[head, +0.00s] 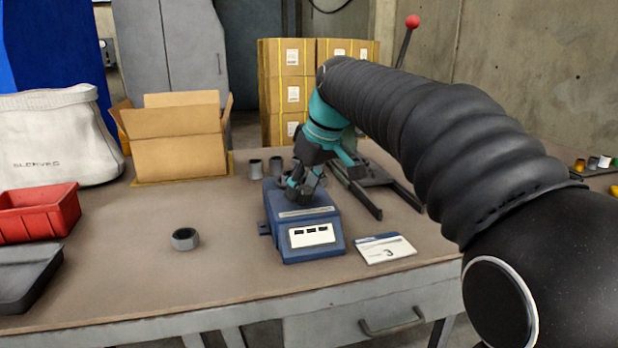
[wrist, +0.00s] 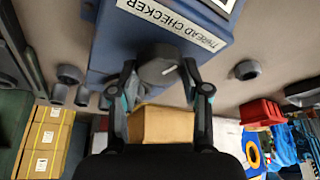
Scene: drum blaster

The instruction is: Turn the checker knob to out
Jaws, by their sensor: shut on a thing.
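The blue thread checker (head: 275,229) stands on the table with a white front panel bearing several dark marks. In the wrist view, upside down, its body (wrist: 102,50) carries a "THREAD CHECKER" label. My gripper (head: 300,192) reaches down on the checker's top and hides the knob in the head view. In the wrist view my gripper (wrist: 160,82) has one finger on each side of the knob, shut on it. The panel's text is too small to read.
A grey ring (head: 185,239) lies left of the checker; a card (head: 385,249) marked 3 lies right. A black frame (head: 362,192) is close on the right. An open carton (head: 177,155) and red bin (head: 38,213) are left.

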